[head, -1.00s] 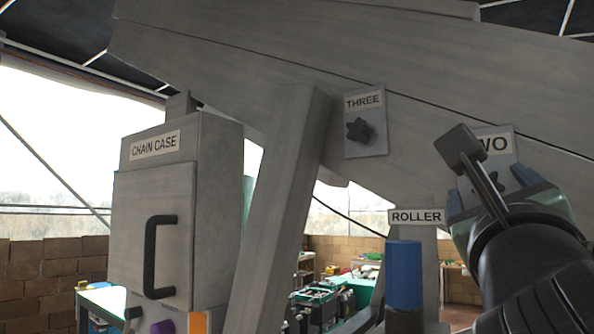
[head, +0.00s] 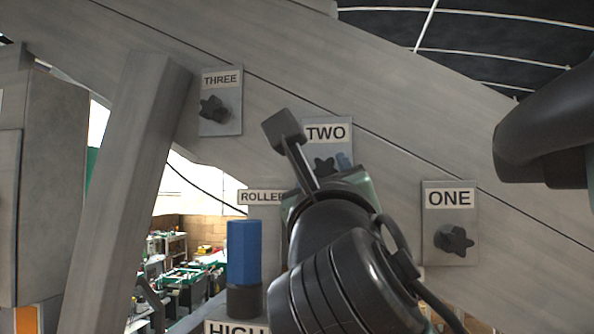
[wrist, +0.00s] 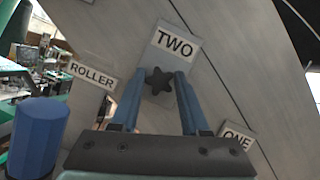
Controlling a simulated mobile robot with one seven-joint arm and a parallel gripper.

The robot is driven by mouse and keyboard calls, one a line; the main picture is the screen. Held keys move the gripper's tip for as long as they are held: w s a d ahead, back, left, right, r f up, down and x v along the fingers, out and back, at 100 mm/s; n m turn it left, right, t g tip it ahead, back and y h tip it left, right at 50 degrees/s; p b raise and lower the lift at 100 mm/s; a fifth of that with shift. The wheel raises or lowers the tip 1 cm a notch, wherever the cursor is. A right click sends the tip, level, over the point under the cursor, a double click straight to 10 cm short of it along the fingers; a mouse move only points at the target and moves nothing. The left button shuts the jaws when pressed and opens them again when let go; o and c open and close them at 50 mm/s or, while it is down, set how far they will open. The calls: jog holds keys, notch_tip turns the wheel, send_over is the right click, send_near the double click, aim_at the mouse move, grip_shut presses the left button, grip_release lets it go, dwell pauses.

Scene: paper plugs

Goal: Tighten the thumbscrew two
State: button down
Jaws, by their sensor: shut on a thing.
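Thumbscrew two is a dark star-shaped knob (wrist: 159,81) on a grey plate labelled TWO (wrist: 176,42). In the head view the knob (head: 325,165) is partly hidden behind my wrist. My gripper (wrist: 156,84) has its two blue fingers on either side of the knob, shut on it.
Thumbscrew three (head: 214,108) is up to the left and thumbscrew one (head: 454,240) down to the right, each on its own plate on the sloping grey beam. A blue cylinder (head: 243,252) stands at lower left below the ROLLER label (head: 262,197).

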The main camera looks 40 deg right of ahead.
jog(key=shift+m+h+b, duration=0.3)
jog(key=shift+m+b, duration=0.05)
jog(key=shift+m, duration=0.15)
